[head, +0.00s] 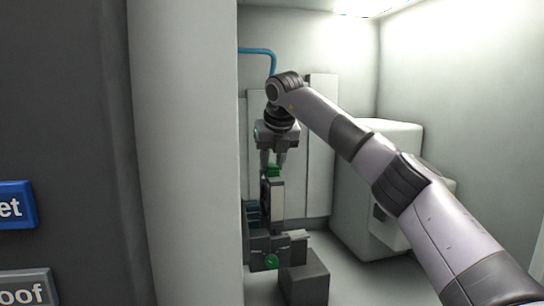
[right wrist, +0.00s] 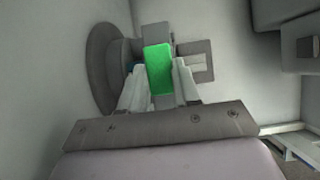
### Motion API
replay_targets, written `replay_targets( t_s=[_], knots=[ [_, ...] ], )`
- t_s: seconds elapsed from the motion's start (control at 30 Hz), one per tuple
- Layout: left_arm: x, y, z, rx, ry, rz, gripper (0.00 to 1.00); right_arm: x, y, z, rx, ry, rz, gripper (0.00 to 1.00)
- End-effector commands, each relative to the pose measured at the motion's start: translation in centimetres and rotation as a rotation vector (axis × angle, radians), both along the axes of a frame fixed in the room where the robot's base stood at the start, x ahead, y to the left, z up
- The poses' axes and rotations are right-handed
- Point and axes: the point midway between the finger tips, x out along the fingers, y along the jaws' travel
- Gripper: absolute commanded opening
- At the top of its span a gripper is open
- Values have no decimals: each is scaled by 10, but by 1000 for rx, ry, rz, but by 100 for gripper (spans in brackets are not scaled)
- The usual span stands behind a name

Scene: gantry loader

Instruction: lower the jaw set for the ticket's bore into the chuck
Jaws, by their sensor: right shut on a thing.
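My right gripper (head: 273,160) points down inside the white enclosure, its fingers shut on a green-topped piece, which I take for a jaw set (head: 272,171). In the right wrist view the green top (right wrist: 159,69) sits between the two pale fingers. A grey upright body (head: 277,197) shows directly below the green; I cannot tell where the held piece ends. Lower down is a dark grey assembly with a green round mark (head: 271,262), perhaps the chuck; whether the piece touches it is unclear. The ticket's bore is not readable. My left gripper is not in view.
A white pillar (head: 185,150) hides the enclosure's left side. A dark grey block (head: 304,279) stands in front of the assembly. A white cabinet (head: 372,190) stands to the right. A blue sign (head: 14,206) and a grey sign (head: 25,288) are cut off at the left edge.

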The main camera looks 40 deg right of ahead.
Motion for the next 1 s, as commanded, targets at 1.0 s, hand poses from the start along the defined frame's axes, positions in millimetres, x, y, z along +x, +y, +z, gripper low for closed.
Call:
replay_targets(
  t_s=[1.0],
  knots=[
    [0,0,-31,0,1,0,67,0,0,-72,0,-3,1,0]
  ],
)
